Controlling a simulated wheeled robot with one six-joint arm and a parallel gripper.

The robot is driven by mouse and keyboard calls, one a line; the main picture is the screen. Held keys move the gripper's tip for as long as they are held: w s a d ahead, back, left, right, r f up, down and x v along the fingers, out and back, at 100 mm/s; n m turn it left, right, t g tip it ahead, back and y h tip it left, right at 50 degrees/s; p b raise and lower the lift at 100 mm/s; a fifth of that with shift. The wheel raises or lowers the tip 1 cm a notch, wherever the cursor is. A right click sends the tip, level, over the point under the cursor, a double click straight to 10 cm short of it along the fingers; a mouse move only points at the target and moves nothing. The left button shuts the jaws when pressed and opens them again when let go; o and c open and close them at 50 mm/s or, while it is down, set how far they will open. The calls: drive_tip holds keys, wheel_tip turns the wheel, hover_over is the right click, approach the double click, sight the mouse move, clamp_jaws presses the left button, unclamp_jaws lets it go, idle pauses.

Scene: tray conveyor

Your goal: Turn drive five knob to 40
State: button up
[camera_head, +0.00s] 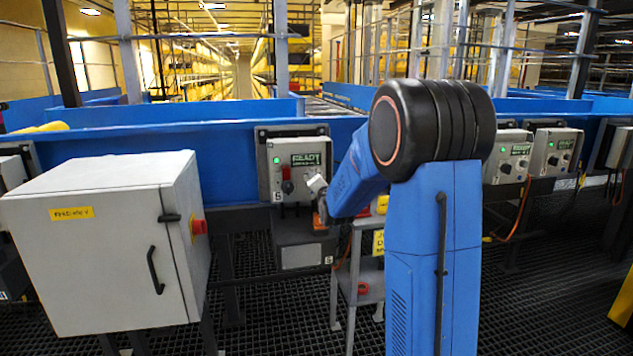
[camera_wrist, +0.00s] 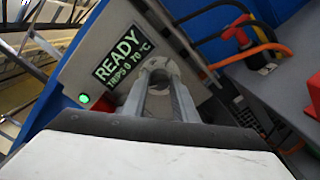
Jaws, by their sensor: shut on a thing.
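The grey drive box (camera_head: 273,182) is fixed to the front of the blue conveyor side. Its dark display (camera_head: 305,160) shows READY in green, and the smaller line below is hard to read; a green lamp (camera_head: 277,160) is lit. In the wrist view the display (camera_wrist: 122,55) sits left of a round grey knob (camera_wrist: 160,66). My gripper (camera_wrist: 158,80) is shut on this knob, with a finger on each side. The fingers hide part of the knob, and I cannot read its setting. In the head view my arm hides the knob.
A white cabinet (camera_head: 95,250) with a red knob stands at front left. More drive boxes (camera_head: 507,158) line the conveyor at right. A red handle (camera_head: 288,187) is on the box's front. A small stand (camera_head: 369,280) stands right of the lower box. Orange cable (camera_wrist: 238,55) runs close by.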

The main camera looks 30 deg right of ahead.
drive_tip(key=shift+f+n, duration=0.1)
drive_tip(key=shift+n, duration=0.5)
drive_tip(key=o, duration=1)
drive_tip(key=shift+s, duration=0.1)
drive_tip(key=v, duration=1.7)
drive_tip(key=shift+s+a, duration=0.1)
drive_tip(key=shift+s, duration=0.05)
